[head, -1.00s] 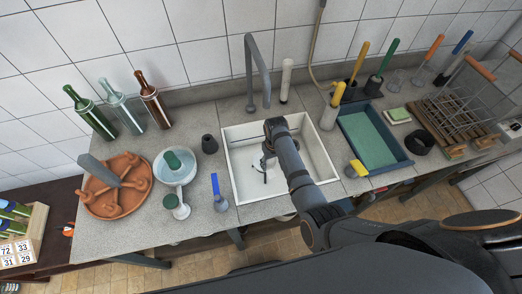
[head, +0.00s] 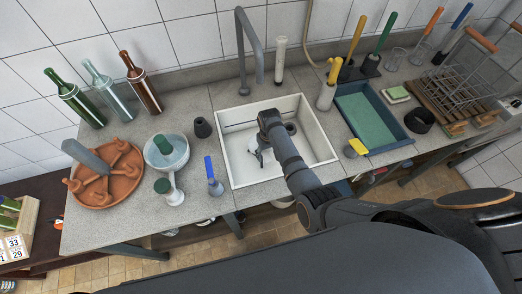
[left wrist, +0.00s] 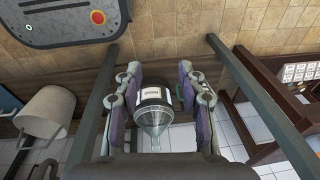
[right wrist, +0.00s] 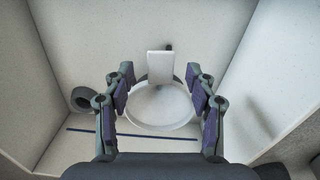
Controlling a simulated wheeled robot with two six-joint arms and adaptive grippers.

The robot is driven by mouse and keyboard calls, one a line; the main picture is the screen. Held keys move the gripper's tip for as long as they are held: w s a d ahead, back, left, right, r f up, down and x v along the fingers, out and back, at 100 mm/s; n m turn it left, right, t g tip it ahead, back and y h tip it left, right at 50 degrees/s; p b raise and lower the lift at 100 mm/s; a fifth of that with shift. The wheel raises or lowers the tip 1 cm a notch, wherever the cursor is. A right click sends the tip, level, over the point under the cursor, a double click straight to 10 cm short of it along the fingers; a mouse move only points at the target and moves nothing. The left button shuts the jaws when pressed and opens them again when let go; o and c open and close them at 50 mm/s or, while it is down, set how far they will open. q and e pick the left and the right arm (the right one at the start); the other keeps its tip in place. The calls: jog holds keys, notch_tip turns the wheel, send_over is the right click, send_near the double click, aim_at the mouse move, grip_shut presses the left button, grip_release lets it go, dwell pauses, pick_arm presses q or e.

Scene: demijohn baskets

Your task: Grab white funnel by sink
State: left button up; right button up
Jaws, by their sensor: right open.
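The white funnel (right wrist: 160,108) lies in the sink basin (head: 233,165), its round wide part and a flat white tab showing in the right wrist view. My right gripper (head: 261,150) reaches down into the sink. In the right wrist view my right gripper (right wrist: 157,90) is open, with its fingers on either side of the funnel and no clear grip on it. My left gripper (left wrist: 158,85) has its fingers apart; a labelled dark-and-clear vessel (left wrist: 153,105) shows between them, with no clear contact. The head view does not show my left gripper.
The basin walls stand close around my right gripper, with the drain (right wrist: 82,98) beside it. A grey tap (head: 242,50) rises behind the sink.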

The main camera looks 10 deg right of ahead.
aim_at(267, 157)
notch_tip(267, 157, down, 4)
jog(key=shift+r+b, duration=0.25)
jog(key=shift+b, duration=0.95)
jog(key=shift+w, duration=0.1)
jog(key=shift+r, duration=0.15)
jog(key=c, duration=0.5)
grip_shut()
pick_arm(q)
jog(key=f, duration=0.2)
jog(key=s+f, duration=0.1)
jog(key=shift+s+f, duration=0.2)
jog(key=shift+f, duration=0.15)
pick_arm(e)
jog(key=shift+r, duration=0.15)
